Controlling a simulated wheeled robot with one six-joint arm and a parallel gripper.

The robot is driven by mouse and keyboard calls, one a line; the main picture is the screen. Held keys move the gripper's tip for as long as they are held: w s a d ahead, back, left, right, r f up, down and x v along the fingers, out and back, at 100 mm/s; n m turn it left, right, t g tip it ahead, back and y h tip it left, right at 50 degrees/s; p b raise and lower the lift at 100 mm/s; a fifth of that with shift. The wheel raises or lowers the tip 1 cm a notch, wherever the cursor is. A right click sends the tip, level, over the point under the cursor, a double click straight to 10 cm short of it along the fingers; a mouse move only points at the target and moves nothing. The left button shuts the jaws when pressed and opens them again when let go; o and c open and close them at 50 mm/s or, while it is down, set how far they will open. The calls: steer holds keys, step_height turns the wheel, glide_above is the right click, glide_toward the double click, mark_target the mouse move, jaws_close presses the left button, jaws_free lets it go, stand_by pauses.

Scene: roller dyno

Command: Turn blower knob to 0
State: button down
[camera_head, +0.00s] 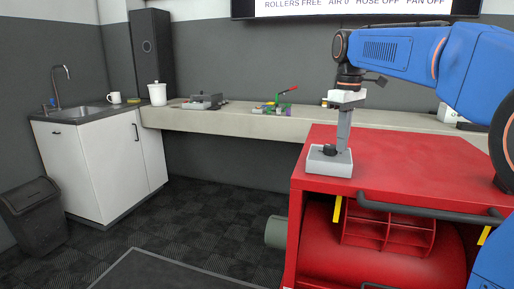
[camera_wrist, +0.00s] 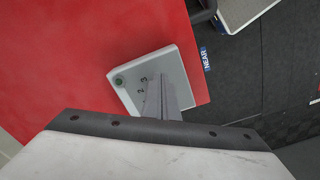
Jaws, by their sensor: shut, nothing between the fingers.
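The blower knob (camera_head: 330,150) is a small black knob on top of a pale grey control box (camera_head: 329,167). The box sits on the front left corner of the red cabinet top. My gripper (camera_head: 343,148) points straight down over the box, its shut fingers close beside the knob's right side. I cannot tell whether they touch it. In the wrist view the box (camera_wrist: 126,95) shows a round green spot and the marks 2 and 3. My fingers (camera_wrist: 163,98) hide the rest of its face, and the knob's pointer cannot be read.
The red cabinet (camera_head: 430,160) has a dark front handle bar (camera_head: 425,208). A wall screen (camera_head: 355,6) reads ROLLERS FREE, AIR 0, HOSE OFF, FAN OFF. A long bench (camera_head: 235,120) with tools runs along the back wall. A sink cabinet and a bin (camera_head: 35,215) stand left.

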steer(key=shift+s+d, duration=0.25)
step_height(320, 180, up, 6)
stand_by(0.7)
